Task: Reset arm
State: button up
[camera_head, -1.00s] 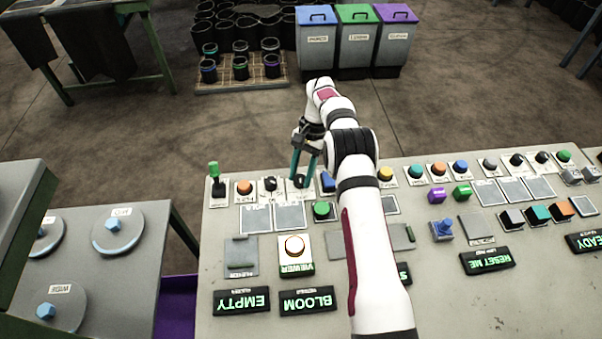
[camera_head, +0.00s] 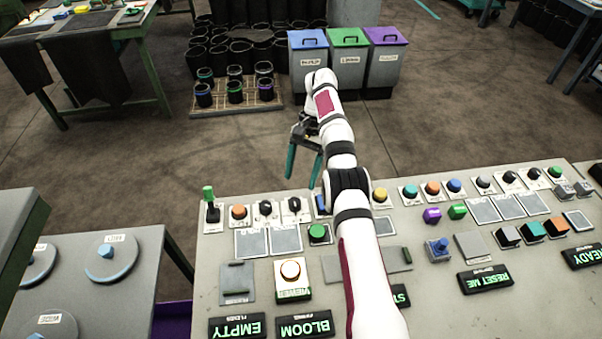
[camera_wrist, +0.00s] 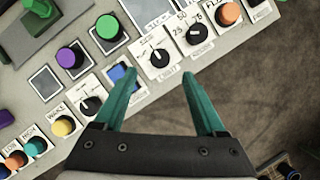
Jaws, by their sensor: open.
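My gripper (camera_head: 304,160) has two teal fingers and is open and empty. In the head view it hangs above the far edge of the control panel (camera_head: 420,300), over the floor side. It also shows in the wrist view (camera_wrist: 160,85), with its fingers spread apart below a row of dials. My white arm (camera_head: 352,230) reaches across the panel and hides part of it.
Buttons, knobs and a green-topped lever (camera_head: 210,203) stand up along the panel's far edge. Three lidded bins (camera_head: 348,65) and a pallet of black sleeves (camera_head: 236,95) stand on the floor beyond. Open floor lies between.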

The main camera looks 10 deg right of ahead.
jog(key=shift+r, duration=0.1)
dwell(0.3)
jog(key=s+r, duration=0.4)
jog(key=r, duration=0.8)
jog(key=s+r+n+t, duration=0.1)
jog(key=s+r, duration=0.6)
jog(key=s, duration=0.3)
jog(key=s+f+t, duration=0.1)
jog(key=s+f, duration=0.1)
jog(key=s, duration=1)
jog(key=s+a+f+n+t+h, duration=0.1)
jog(key=s+f, duration=0.2)
jog(key=s, duration=0.9)
jog(key=shift+s+a, duration=0.15)
jog(key=shift+s, duration=0.15)
jog(key=shift+f, duration=0.1)
